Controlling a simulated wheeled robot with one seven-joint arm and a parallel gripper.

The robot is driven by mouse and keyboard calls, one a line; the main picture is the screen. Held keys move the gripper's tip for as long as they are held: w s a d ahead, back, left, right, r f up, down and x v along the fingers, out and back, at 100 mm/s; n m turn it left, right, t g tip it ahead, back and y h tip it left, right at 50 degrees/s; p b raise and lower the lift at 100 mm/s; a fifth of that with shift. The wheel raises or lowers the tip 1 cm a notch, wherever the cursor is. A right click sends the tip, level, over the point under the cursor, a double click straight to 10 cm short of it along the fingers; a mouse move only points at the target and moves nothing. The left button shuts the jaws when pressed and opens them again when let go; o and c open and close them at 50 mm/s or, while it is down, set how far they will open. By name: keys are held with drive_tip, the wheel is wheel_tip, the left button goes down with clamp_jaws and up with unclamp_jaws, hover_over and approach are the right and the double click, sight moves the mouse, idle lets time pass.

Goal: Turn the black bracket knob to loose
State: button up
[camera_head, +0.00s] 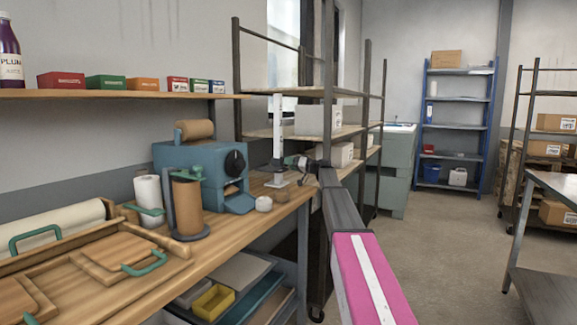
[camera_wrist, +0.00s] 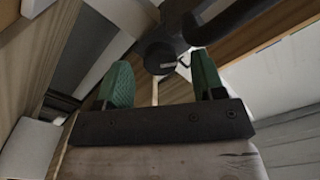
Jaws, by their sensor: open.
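In the wrist view, a round black knob (camera_wrist: 158,52) sits on a dark bracket, with a pale bent mark near it. My gripper (camera_wrist: 162,76) has two green fingers set wide apart, and the knob shows in line with the gap between them, a little beyond the tips. I cannot tell whether the fingers touch it. In the head view, my gripper (camera_head: 293,161) is beside a white upright post (camera_head: 277,135) at the bench's far right end; the bracket knob is not clear there.
A blue machine (camera_head: 190,160) with its own black dial stands on the wooden bench (camera_head: 225,236), left of the post. A dark shelf rack (camera_head: 328,90) rises behind my arm. Open floor lies to the right.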

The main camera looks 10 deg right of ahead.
drive_tip(key=v, duration=0.9)
drive_tip(key=w+a+m+t+h, duration=0.2)
drive_tip(key=w+a+m, duration=0.1)
drive_tip(key=w+a, duration=0.3)
drive_tip(key=a, duration=0.2)
drive_tip(key=shift+a+m, duration=0.3)
drive_tip(key=c, duration=0.9)
